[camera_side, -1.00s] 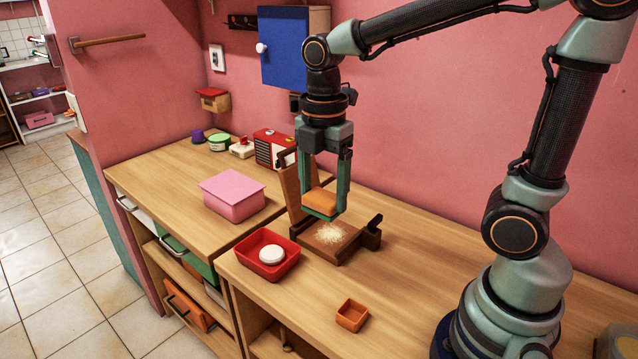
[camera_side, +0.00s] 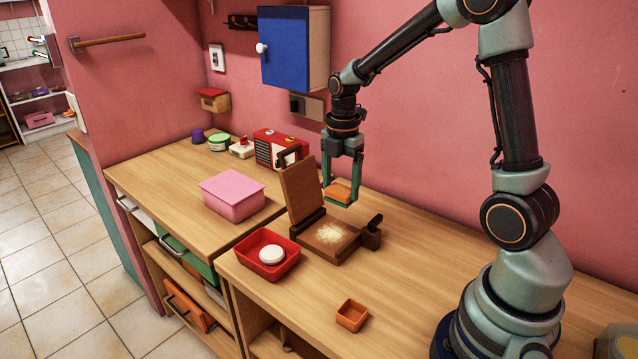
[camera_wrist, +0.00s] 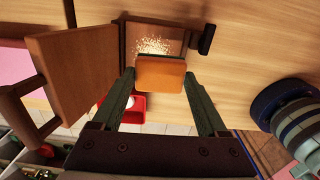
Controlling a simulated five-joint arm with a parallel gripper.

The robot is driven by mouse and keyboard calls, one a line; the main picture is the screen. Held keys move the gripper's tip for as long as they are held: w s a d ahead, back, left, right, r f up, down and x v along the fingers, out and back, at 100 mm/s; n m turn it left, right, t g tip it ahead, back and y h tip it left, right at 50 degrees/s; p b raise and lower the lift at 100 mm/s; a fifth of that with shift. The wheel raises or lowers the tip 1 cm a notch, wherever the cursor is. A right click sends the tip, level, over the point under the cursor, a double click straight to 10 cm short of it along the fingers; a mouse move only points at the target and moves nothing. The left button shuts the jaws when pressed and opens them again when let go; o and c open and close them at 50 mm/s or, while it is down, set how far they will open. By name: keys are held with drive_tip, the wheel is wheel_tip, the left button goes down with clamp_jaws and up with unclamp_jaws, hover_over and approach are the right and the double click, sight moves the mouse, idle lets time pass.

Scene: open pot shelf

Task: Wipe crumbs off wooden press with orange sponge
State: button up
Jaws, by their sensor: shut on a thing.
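The wooden press (camera_side: 332,240) stands open on the counter, its lid (camera_side: 302,193) tilted up at the left and its dark handle at the right. Pale crumbs (camera_side: 331,233) lie in a patch on its base; they also show in the wrist view (camera_wrist: 153,46). My gripper (camera_side: 340,196) is shut on the orange sponge (camera_side: 339,191) and holds it in the air behind the press, near the wall. In the wrist view the sponge (camera_wrist: 160,73) sits between both fingers and hides part of the press base (camera_wrist: 172,32).
A red tray (camera_side: 284,270) with a white round thing (camera_side: 271,254) is left of the press. A small orange box (camera_side: 352,315) is near the front edge. A pink box (camera_side: 232,196) and a red radio (camera_side: 270,147) stand farther left. Counter right of the press is clear.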

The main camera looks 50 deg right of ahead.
drive_tip(key=shift+d+f, duration=0.45)
drive_tip(key=shift+f, duration=1)
drive_tip(key=shift+d+f, duration=0.4)
drive_tip(key=shift+f, duration=1.05)
drive_tip(key=shift+d+f, duration=0.45)
drive_tip(key=shift+f, duration=1)
drive_tip(key=shift+w+a+f, duration=0.1)
drive_tip(key=shift+a+f, duration=0.15)
drive_tip(key=shift+a, duration=0.25)
drive_tip(key=shift+a+f, duration=0.2)
drive_tip(key=shift+a, duration=3.25)
drive_tip(key=shift+w, duration=0.4)
drive_tip(key=shift+w+d+r, duration=0.1)
drive_tip(key=shift+w+d, duration=0.1)
drive_tip(key=shift+w, duration=0.05)
drive_tip(key=shift+d, duration=3.85)
drive_tip(key=shift+w+a, duration=0.1)
drive_tip(key=shift+w, duration=0.3)
drive_tip(key=shift+w+a+f, duration=0.15)
drive_tip(key=shift+w+f, duration=0.05)
drive_tip(key=shift+a, duration=3.85)
wheel_tip(320, 180, up, 8)
